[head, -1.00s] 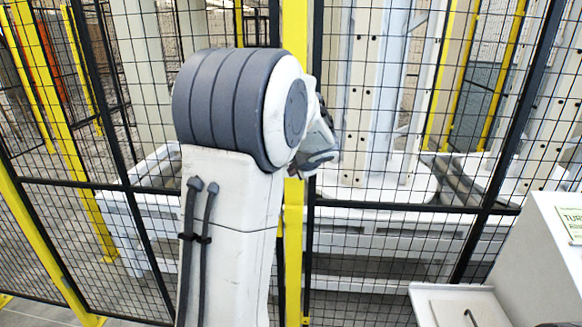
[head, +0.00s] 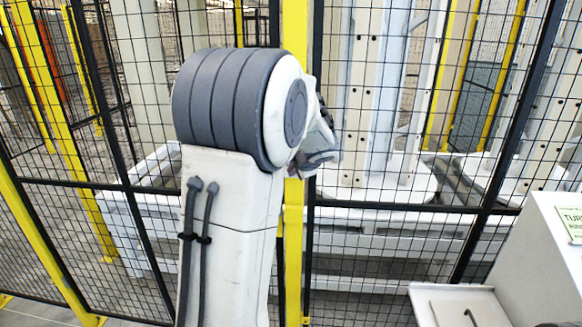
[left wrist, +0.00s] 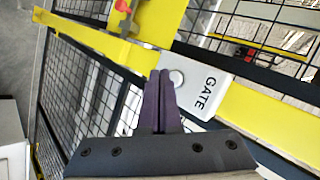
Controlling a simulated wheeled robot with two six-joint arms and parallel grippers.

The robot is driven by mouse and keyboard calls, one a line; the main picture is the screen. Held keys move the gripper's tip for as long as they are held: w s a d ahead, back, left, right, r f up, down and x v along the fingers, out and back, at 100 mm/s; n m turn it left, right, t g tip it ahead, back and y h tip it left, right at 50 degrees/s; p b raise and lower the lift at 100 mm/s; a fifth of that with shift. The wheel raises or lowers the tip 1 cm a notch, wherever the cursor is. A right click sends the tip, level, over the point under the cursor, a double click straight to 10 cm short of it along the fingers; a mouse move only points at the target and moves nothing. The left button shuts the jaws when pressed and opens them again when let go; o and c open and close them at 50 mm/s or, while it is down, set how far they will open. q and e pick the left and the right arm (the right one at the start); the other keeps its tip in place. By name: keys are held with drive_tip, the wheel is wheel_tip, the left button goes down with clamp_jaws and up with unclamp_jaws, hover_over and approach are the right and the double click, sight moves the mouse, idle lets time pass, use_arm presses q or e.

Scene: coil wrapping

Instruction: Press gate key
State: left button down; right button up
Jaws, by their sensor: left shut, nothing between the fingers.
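The gate key is a round, pale button (left wrist: 176,78) on a white plate marked GATE (left wrist: 207,85), seen in the left wrist view. The plate is fixed to a yellow post (left wrist: 265,120) of the fence. My left gripper (left wrist: 164,74) is shut and empty, its dark fingertips overlapping the plate just left of the button in the picture. I cannot tell whether they touch the plate or button. In the head view my left arm hides the fingers, button and plate. My right gripper is in neither view.
Black mesh fence (head: 400,240) with yellow posts stands close in front of me. White machinery (head: 375,185) is behind it. A white cabinet (head: 550,250) with a sign stands at the right. A red part (left wrist: 123,6) sits on the yellow frame.

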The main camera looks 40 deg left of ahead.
use_arm(q)
drive_tip(key=shift+w+a, duration=0.25)
drive_tip(key=shift+w, duration=0.15)
drive_tip(key=shift+w+a, duration=0.2)
drive_tip(key=shift+w, duration=0.1)
idle(1.0)
drive_tip(key=shift+s+d, duration=0.1)
drive_tip(key=shift+s+d+b, duration=0.35)
drive_tip(key=shift+s+b, duration=0.15)
drive_tip(key=shift+s, duration=0.05)
